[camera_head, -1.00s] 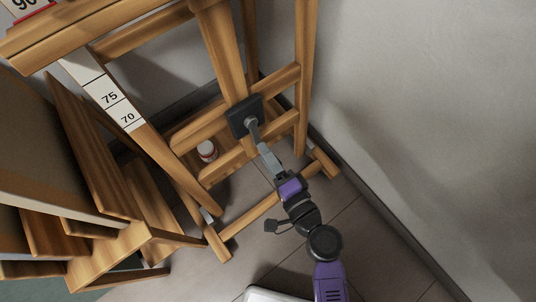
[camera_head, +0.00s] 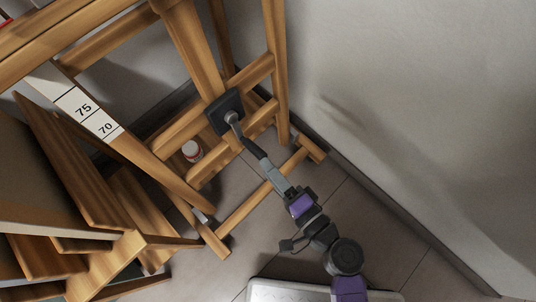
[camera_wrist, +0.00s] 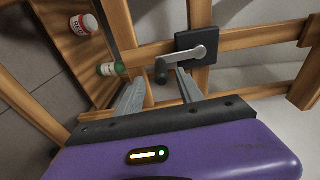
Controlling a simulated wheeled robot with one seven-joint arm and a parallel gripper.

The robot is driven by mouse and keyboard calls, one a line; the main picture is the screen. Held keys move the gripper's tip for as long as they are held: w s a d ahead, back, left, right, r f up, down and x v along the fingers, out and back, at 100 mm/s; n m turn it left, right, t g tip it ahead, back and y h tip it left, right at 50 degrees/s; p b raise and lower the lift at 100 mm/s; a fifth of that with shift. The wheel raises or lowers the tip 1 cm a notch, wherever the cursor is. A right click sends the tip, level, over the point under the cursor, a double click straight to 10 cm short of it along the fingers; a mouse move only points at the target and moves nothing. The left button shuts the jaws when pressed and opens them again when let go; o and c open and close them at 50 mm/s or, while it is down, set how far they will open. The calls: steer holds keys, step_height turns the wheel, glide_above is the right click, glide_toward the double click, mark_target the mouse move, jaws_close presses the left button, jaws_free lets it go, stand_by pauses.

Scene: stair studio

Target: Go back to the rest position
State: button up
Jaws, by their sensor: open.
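My gripper (camera_head: 267,165) is open, with its grey fingers pointing at the wooden easel-like frame (camera_head: 279,75). A lever handle (camera_head: 248,144) on a black plate (camera_head: 226,112) is fixed to the frame just ahead of it. In the wrist view, my gripper (camera_wrist: 160,77) shows its two fingers spread apart, with nothing held between them. The silver lever (camera_wrist: 184,56) with its dark grip lies just beyond the fingertips, against the black plate (camera_wrist: 195,42). I cannot tell the exact gap between fingers and grip.
A white and red jar (camera_head: 192,151) sits low inside the frame; a green bottle (camera_wrist: 108,69) shows near it in the wrist view. Wooden stairs (camera_head: 75,240) stand left, a grey wall (camera_head: 420,130) right. A pale flat-topped object (camera_head: 290,291) is at the bottom edge. Some tiled floor is clear.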

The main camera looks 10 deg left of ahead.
stand_by(0.4)
steer(key=s+d+r+n+t+h, duration=0.1)
steer(key=s+d+r+t+h, duration=0.1)
steer(key=d+h, duration=0.45)
steer(key=s+d+r+n+t+h, duration=0.1)
steer(key=s+d+r+n+h, duration=0.15)
steer(key=d, duration=0.65)
steer(key=s+d+r+n+h, duration=0.1)
steer(key=s+d+r+n, duration=0.2)
steer(key=s, duration=0.4)
steer(key=s+d+r+n+h, duration=0.1)
steer(key=s+d+r+n, duration=0.15)
steer(key=s+r, duration=0.4)
step_height(320, 180, up, 28)
steer(key=p, duration=2.8)
steer(key=shift+d+m+p, duration=0.3)
steer(key=shift+d+p, duration=0.05)
steer(key=shift+d, duration=0.1)
